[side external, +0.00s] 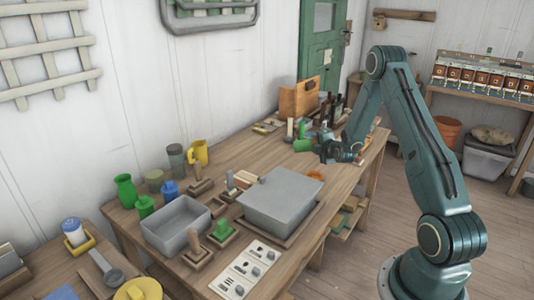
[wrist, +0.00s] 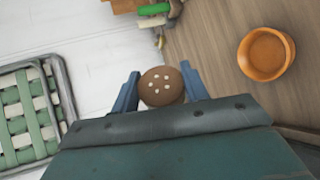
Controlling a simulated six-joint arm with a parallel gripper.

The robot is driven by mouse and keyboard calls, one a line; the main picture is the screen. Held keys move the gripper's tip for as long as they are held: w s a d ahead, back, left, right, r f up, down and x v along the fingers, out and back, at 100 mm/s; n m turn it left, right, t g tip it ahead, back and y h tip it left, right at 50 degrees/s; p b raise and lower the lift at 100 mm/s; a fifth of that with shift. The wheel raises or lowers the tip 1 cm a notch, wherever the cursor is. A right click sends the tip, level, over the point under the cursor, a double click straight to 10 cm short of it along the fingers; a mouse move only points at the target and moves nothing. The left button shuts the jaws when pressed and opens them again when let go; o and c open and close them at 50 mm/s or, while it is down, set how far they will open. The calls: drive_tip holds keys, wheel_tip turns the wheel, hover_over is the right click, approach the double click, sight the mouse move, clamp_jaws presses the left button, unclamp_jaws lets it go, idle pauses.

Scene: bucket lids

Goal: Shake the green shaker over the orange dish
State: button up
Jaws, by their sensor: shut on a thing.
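In the wrist view, a round brown top with pale dots (wrist: 161,86), apparently the shaker's cap, sits between the two blue fingers of my gripper (wrist: 160,72). My gripper is shut on the shaker. The orange dish (side external: 316,176) is on the bench, a little below the gripper in the side view and partly hidden behind the grey box.
A large grey lidded box (side external: 281,200) and an open grey bin (side external: 176,226) stand nearer on the bench. Green and yellow vessels line its left side. Bottles and a wooden box (side external: 299,98) crowd the far end. An orange round vessel (wrist: 266,53) shows in the wrist view; which one is unclear.

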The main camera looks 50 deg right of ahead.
drive_tip(key=shift+f+m+t, duration=1)
drive_tip(key=shift+m+t, duration=0.1)
drive_tip(key=shift+m, duration=0.4)
drive_tip(key=shift+f+m+t, duration=0.5)
drive_tip(key=shift+f+m, duration=0.05)
drive_tip(key=shift+m, duration=0.55)
drive_tip(key=shift+h, duration=0.3)
drive_tip(key=shift+r, duration=1.7)
drive_tip(key=shift+f, duration=1.8)
drive_tip(key=shift+r, duration=0.1)
drive_tip(key=shift+r, duration=1.7)
